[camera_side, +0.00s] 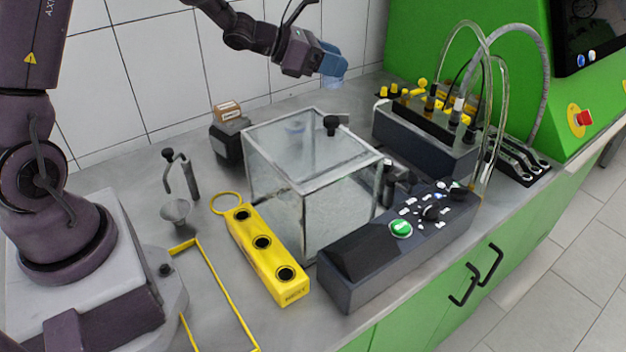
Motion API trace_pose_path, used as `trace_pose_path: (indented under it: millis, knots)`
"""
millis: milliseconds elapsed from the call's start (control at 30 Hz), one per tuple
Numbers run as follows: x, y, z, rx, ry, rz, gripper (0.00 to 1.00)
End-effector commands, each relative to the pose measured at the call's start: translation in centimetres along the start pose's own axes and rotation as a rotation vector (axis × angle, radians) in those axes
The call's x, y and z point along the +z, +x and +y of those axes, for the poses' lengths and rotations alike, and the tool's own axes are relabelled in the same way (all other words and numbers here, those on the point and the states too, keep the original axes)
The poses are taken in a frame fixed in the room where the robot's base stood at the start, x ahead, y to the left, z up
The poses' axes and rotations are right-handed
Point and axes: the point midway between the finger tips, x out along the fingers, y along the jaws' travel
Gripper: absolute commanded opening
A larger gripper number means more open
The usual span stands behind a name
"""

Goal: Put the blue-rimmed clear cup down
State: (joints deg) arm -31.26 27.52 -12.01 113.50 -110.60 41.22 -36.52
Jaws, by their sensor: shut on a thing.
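My gripper (332,66), with blue fingers, is at the top middle of the side view, in front of the tiled wall. It is shut on the blue-rimmed clear cup (333,80), of which only a small pale bluish part shows below the fingers. The rest of the cup is hidden by the fingers or too small to make out. The cup is held in the air, above and behind the glass box in the picture.
A clear glass box (280,185) with a black-knobbed lid stands mid-bench. A yellow three-hole block (262,255), a black control box (345,275) with a green button, a funnel stand (175,210) and a pump unit (425,140) with hoses surround it. Bare bench shows behind the box.

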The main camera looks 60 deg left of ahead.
Motion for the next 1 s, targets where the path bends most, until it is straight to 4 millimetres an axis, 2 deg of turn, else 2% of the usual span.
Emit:
trace_pose_path:
  millis: [33, 200, 400, 700, 1000]
  knots:
    - [1.1, -0.8, -1.8, 0.012, 0.002, -0.002, 0.19]
    - [2.6, -3.2, -6.1, 0.066, -0.024, 0.003, 0.19]
    - [2.9, -5.3, -8.9, 0.106, -0.048, 0.01, 0.19]
    - [2.8, -5.8, -9.7, 0.115, -0.056, 0.013, 0.19]
    - [2.8, -5.8, -9.5, 0.115, -0.055, 0.012, 0.19]
